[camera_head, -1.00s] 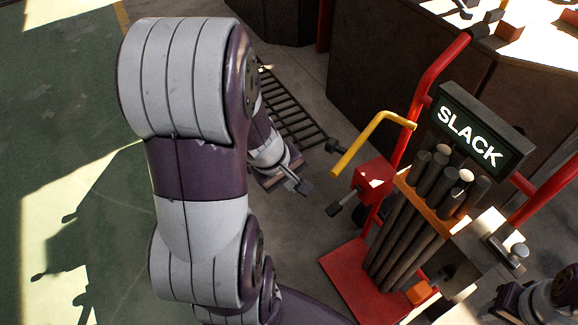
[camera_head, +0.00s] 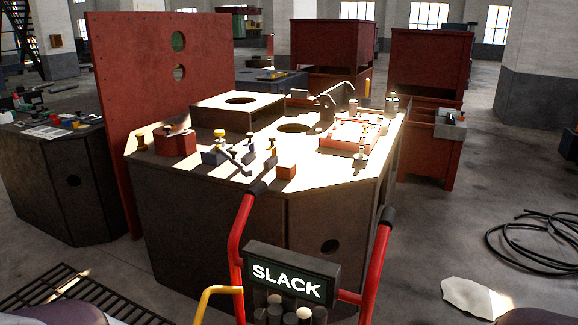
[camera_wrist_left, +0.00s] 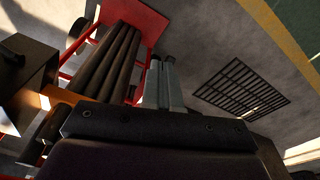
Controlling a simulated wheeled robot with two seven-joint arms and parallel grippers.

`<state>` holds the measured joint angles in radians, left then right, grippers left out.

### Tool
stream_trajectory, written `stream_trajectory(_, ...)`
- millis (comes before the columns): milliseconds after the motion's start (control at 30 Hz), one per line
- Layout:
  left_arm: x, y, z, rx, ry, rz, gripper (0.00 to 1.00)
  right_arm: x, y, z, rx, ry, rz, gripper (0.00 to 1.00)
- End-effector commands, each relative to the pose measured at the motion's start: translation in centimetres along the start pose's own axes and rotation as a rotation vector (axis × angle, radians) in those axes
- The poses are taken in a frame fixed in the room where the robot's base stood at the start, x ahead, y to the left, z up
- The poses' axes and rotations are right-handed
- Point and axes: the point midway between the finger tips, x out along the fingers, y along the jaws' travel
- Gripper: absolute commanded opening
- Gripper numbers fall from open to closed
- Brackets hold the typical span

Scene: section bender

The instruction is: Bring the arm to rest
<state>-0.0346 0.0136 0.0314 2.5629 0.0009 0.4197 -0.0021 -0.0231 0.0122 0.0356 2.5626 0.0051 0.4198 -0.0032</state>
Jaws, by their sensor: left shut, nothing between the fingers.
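My left gripper (camera_wrist_left: 162,62) shows in the left wrist view with its two grey fingers together and nothing between them. It hangs over the grey floor, between the red cart with dark bars and a floor grate. In the head view neither gripper shows. Only purple and grey pieces of my own arms show at the bottom left and bottom right edges. My right gripper is out of view.
A red cart (camera_head: 236,240) with a lit SLACK sign (camera_head: 290,273) stands in front. Its bars (camera_wrist_left: 112,62) show in the wrist view. Behind it is a dark machine table (camera_head: 225,222) with several small parts. A floor grate (camera_wrist_left: 238,90) and black cable (camera_head: 530,240) lie at the sides.

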Motion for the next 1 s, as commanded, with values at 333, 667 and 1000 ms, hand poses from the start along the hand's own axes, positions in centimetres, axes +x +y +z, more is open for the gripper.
stream_trajectory(333,-16.9,-0.2,-2.1,-0.012,0.005,0.0,0.0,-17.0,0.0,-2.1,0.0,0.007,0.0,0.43)
stream_trajectory(667,-32.1,-0.2,-3.8,-0.014,0.004,0.0,0.0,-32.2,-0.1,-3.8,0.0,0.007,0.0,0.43)
stream_trajectory(1000,-32.5,-0.2,-3.8,-0.014,0.004,0.0,0.0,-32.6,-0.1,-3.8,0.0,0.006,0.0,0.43)
